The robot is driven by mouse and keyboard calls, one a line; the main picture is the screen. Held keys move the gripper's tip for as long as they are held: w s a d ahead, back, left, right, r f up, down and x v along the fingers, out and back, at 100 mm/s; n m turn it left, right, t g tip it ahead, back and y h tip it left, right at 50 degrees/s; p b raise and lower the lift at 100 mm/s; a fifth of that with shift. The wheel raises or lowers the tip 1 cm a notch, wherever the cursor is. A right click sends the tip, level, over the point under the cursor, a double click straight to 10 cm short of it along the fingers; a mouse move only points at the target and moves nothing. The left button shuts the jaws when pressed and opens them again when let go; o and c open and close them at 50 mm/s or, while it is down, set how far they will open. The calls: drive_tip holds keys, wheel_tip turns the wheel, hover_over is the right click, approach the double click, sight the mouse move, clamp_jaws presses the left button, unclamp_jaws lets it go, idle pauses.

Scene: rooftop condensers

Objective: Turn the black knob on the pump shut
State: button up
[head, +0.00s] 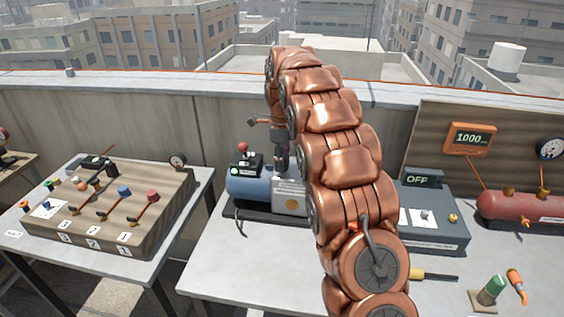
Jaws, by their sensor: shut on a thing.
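The pump (246,189) is a blue cylinder with a grey box on its front, on the middle table. A red ball-shaped part and black fittings stand on its left top. My copper arm rises across the middle of the view and bends down behind itself to the pump. My gripper (282,160) points down at the pump's top, right of the red part, and is shut on the black knob there.
A grey box with an OFF display (418,179) stands right of my arm. A red tank (520,207) is farther right. A screwdriver (432,276) and a green cylinder (492,290) lie nearer the front. A valve board (103,212) is on the left table. A parapet runs behind.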

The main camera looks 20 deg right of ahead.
drive_tip(key=shift+w+r+m, duration=0.15)
drive_tip(key=shift+r+m, duration=0.05)
drive_tip(key=shift+m, duration=0.3)
drive_tip(key=o, duration=0.9)
drive_tip(key=shift+a, duration=0.1)
drive_tip(key=shift+o, duration=1.3)
drive_tip(key=shift+f, duration=0.15)
drive_tip(key=shift+r, duration=3.75)
